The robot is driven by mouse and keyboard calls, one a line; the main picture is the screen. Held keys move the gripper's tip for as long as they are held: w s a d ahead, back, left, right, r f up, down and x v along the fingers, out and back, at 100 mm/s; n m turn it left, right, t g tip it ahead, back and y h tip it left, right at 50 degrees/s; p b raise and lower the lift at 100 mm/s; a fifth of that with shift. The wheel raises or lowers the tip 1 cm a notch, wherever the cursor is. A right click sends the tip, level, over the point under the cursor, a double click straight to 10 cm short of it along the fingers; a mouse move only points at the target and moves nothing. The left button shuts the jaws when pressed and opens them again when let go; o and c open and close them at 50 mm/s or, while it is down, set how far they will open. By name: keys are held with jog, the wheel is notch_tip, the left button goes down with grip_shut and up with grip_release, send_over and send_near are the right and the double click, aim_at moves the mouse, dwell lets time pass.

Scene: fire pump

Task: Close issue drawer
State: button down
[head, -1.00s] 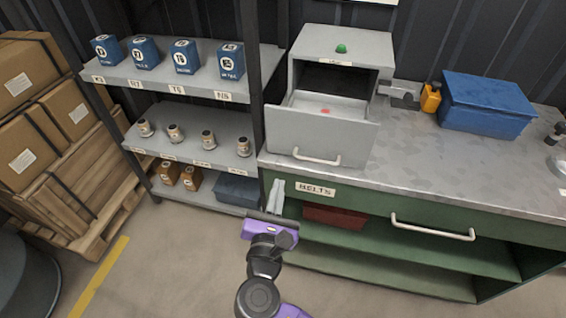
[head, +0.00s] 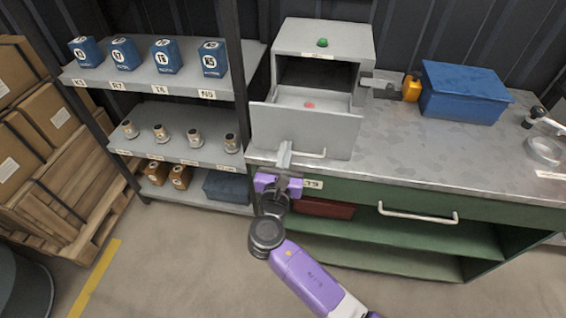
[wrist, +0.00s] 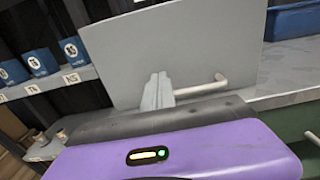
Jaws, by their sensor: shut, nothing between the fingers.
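The issue drawer (head: 275,128) is a grey drawer pulled out of a grey cabinet (head: 323,40) on the workbench. A small red item (head: 309,105) lies inside it. A pale bar handle (head: 312,154) runs along the lower part of its front. My gripper (head: 285,152) is shut and empty, in front of the drawer face, just left of the handle. In the wrist view my fingertips (wrist: 157,88) overlap the drawer front (wrist: 185,50), with the handle (wrist: 203,88) to their right. I cannot tell whether they touch the drawer face.
A shelf rack (head: 150,85) with blue boxes stands on the left.

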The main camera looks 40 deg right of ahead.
aim_at(290, 137)
jog(key=shift+x, duration=1.1)
jog(key=shift+d, duration=0.1)
jog(key=shift+w+d, duration=0.35)
jog(key=shift+d, duration=0.05)
jog(key=b+x, duration=0.6)
jog(key=x, duration=1.7)
jog(key=shift+w+d, duration=0.1)
jog(key=shift+d, duration=0.05)
jog(key=shift+w+d, duration=0.3)
jog(key=shift+d, duration=0.05)
jog(key=shift+d+r, duration=0.1)
jog(key=shift+r, duration=0.2)
